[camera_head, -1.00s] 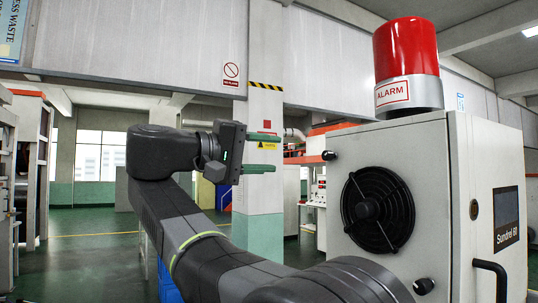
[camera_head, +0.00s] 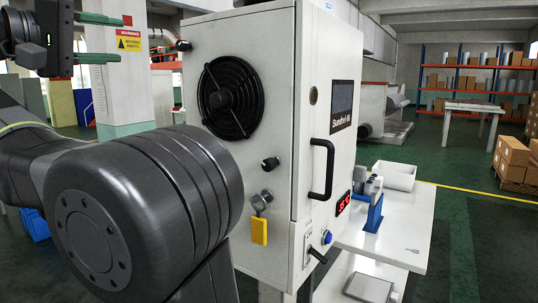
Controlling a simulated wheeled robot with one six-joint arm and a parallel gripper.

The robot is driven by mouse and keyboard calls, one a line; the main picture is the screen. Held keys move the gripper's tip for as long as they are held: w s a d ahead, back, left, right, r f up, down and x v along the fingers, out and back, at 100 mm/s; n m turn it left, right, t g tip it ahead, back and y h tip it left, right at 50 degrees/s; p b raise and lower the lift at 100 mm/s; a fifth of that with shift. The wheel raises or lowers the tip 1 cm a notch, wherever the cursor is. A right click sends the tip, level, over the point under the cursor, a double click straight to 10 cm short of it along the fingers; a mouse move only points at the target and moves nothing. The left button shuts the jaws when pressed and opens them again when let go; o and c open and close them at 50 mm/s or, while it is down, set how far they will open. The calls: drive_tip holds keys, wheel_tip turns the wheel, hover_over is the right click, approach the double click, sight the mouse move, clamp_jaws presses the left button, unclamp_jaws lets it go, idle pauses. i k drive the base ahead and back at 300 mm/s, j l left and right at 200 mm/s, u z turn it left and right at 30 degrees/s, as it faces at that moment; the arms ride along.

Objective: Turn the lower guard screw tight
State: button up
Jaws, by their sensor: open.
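The lower guard screw (camera_head: 270,163) is a black knob on the pale side panel of the machine, below and right of the round black fan guard (camera_head: 230,98). It stands out from the panel. The upper guard screw (camera_head: 183,45) is a similar black knob above and left of the guard. My gripper (camera_head: 103,39) is at the upper left, with its two green fingers apart and nothing between them. It is well away from the lower screw, up and to the left in the picture.
My thick dark arm joint fills the lower left, near the panel in the picture. A lock with a yellow tag (camera_head: 259,230) hangs below the lower screw. The front door has a black handle (camera_head: 322,168). A white table (camera_head: 400,225) bearing parts stands at right.

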sight(269, 164)
drive_tip(key=k+u, duration=0.25)
drive_tip(key=u, duration=0.25)
drive_tip(key=k+j+u, duration=0.1)
drive_tip(key=k+u, duration=0.15)
drive_tip(key=u, duration=0.25)
